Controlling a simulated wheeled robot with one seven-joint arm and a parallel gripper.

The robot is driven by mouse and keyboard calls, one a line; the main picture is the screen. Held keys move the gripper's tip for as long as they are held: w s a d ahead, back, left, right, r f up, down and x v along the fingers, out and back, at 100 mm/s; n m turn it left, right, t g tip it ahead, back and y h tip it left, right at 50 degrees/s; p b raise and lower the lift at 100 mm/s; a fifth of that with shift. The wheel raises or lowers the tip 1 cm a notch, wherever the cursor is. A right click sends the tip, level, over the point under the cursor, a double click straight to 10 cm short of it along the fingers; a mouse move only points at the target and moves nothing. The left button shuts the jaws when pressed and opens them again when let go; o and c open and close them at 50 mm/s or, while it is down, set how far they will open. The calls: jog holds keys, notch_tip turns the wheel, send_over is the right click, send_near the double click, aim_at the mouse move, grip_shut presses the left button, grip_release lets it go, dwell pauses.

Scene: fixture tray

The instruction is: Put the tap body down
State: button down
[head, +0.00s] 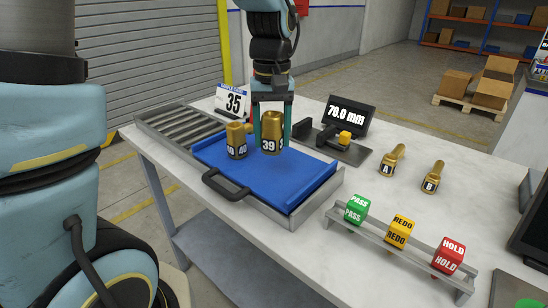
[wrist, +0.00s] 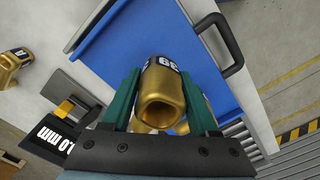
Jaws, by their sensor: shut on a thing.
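A brass tap body labelled 39 (head: 272,139) is upright between the green fingers of my gripper (head: 272,122). It is over the blue mat of the fixture tray (head: 295,192); I cannot tell whether its base touches the mat. In the wrist view my gripper (wrist: 160,100) is shut on the tap body (wrist: 160,85), whose open round end faces the camera. A second brass tap body labelled 40 (head: 237,146) stands on the mat just left of it. In the wrist view it is mostly hidden behind the held one.
The tray has a black handle (head: 224,187) and bare mat at front and right. A gauge with a 70.0 mm display (head: 346,115) stands behind right. Brass parts A (head: 390,163) and B (head: 432,178) lie right.

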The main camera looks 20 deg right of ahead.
jog(key=shift+f+p, duration=0.4)
jog(key=shift+f, duration=2.55)
jog(key=shift+f, duration=0.15)
jog(key=shift+c, duration=0.8)
grip_release()
notch_tip(320, 180, up, 12)
jog(key=b, duration=0.1)
jog(key=a+f+n, duration=0.1)
jog(key=a+f, duration=0.4)
jog(key=a, duration=0.7)
jog(key=w+a+f+n+t, duration=0.1)
jog(key=a+f, duration=0.5)
jog(key=a, duration=0.7)
jog(key=shift+w+a+t, duration=0.15)
jog(key=shift+t, duration=0.15)
jog(key=shift+r, duration=0.1)
